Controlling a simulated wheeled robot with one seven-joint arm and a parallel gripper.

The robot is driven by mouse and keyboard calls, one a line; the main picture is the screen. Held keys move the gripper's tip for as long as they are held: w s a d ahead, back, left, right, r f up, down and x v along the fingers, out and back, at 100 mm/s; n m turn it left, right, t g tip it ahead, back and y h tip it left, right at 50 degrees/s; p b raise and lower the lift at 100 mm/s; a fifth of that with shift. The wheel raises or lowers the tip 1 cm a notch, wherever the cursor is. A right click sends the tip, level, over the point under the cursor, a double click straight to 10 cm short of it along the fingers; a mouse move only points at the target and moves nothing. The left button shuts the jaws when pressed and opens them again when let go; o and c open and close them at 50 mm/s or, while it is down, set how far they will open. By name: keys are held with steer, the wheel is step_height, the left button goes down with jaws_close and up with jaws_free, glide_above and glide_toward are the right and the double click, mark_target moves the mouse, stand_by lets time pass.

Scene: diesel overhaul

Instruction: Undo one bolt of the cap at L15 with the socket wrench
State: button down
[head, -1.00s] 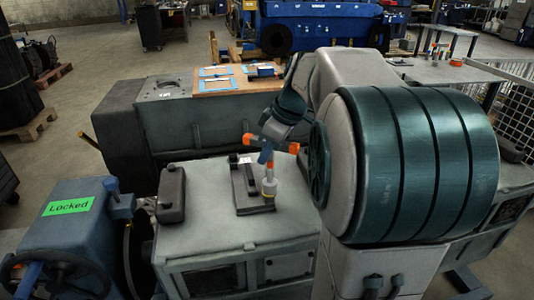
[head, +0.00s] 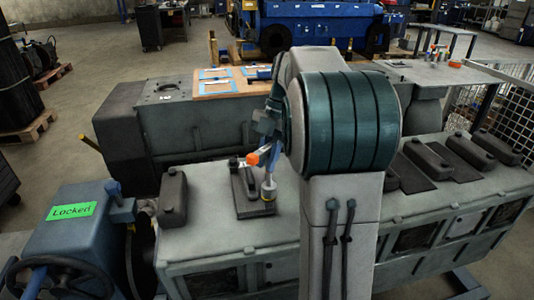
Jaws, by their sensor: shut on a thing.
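My gripper (head: 262,156), with orange fingertips, is shut on the socket wrench (head: 269,188) above the engine block's top. The wrench has a blue part between the fingers and a grey lower end with a yellow-orange ring. It stands roughly upright, its lower end at the right side of a dark cap (head: 240,190) on a dark flat plate. A small white tag shows at the cap's far end, too small to read, so I cannot confirm L15. The bolt is hidden under the wrench; I cannot tell whether the socket is seated on it.
A dark cover (head: 172,196) stands left of the cap, and several more (head: 430,160) line the block to the right. A blue wheel unit with a green "Locked" sign (head: 74,211) is at front left. A wooden board with papers (head: 230,82) lies behind.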

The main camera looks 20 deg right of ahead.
steer(key=shift+n+g, duration=0.3)
steer(key=shift+n, duration=0.6)
steer(key=shift+a+r, duration=0.1)
steer(key=shift+r, duration=0.1)
